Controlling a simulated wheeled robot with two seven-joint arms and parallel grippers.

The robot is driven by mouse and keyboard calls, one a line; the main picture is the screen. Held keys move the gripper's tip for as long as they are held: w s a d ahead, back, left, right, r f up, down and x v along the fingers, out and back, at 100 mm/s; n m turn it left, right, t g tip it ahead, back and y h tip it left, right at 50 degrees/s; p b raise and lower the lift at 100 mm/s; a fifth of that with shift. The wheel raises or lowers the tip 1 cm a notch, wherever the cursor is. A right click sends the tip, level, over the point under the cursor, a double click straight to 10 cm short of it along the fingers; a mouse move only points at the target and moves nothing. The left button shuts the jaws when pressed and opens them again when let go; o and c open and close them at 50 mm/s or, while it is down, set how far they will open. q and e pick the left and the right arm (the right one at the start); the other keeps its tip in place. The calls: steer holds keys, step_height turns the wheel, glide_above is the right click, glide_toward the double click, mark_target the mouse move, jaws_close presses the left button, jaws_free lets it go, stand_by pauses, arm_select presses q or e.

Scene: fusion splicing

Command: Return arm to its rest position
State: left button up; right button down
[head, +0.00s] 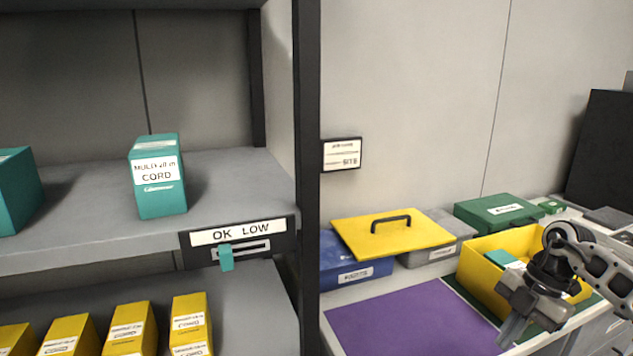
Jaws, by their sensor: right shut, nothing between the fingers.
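My right gripper (513,332) shows at the lower right, on an arm that comes in from the right edge. Its fingers are shut, point down and hold nothing. My left gripper is out of view.
A shelf rack (308,120) fills the left, with teal boxes (158,180) above and several yellow boxes (130,328) below. An OK/LOW slider (226,258) is on the shelf edge. A yellow lid (392,238) lies over blue and grey boxes. The purple mat is clear.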

steer(key=s+d+f+m+t+y, duration=0.1)
steer(key=s+d+f+m+y, duration=0.2)
steer(key=s, duration=0.7)
steer(key=w+a+r+n+t+y, duration=0.15)
steer(key=w+r+t+y, duration=0.25)
steer(key=w+r+t, duration=0.95)
steer(key=w+d+r+m+t+h, duration=0.3)
steer(key=d+r+m+t+h, duration=0.2)
steer(key=d+m+t, duration=0.15)
steer(key=d+f+m+g+h, duration=0.3)
steer(key=d+m+h, duration=0.5)
steer(key=d+h, duration=0.3)
steer(key=s+a+f+m+g+y, duration=0.15)
steer(key=s+a+f, duration=0.35)
steer(key=a+f, duration=0.55)
steer(key=s+a+f+n+g+y, duration=0.1)
steer(key=s+a+f+g+y, duration=0.25)
steer(key=a+f, duration=0.75)
steer(key=s+a+f+m+g+y, duration=0.1)
steer(key=s+a+f+m, duration=0.1)
steer(key=s+a+f, duration=0.3)
steer(key=s+a+f+m+g+y, duration=0.1)
steer(key=s+a+f, duration=0.4)
steer(key=s+a, duration=0.7)
steer(key=shift+s+f+m, duration=0.3)
steer(key=shift+s+m, duration=0.15)
steer(key=shift+s, duration=0.6)
